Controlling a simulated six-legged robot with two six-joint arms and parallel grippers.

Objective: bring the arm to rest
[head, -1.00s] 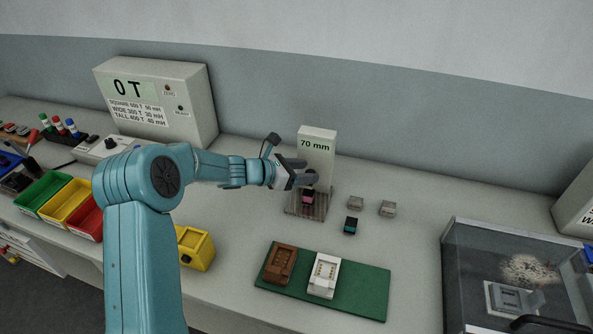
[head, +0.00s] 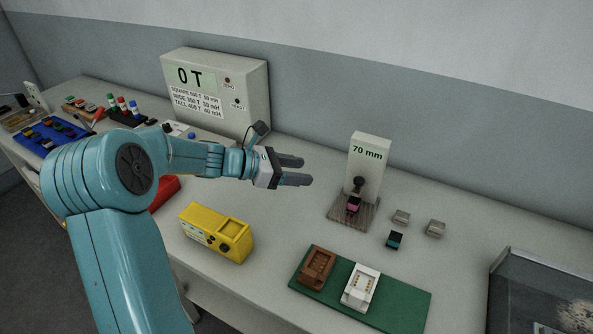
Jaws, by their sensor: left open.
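My left arm comes in from the left with its upper links raised over the bench. Its gripper (head: 298,170) is open and empty, with a gap between the two dark fingers. It hangs above the bench, left of the 70 mm stand (head: 368,160) and apart from it. A pink and black connector (head: 353,206) sits on the ribbed plate (head: 340,218) at the foot of the stand. My right gripper does not show.
A grey box reading 0 T (head: 250,100) stands behind the arm. A yellow device (head: 205,243) is in front. A green mat (head: 405,312) holds a brown block (head: 317,265) and a white block (head: 361,286). Small grey pieces (head: 435,228) and a teal-black one (head: 395,239) lie right of the stand.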

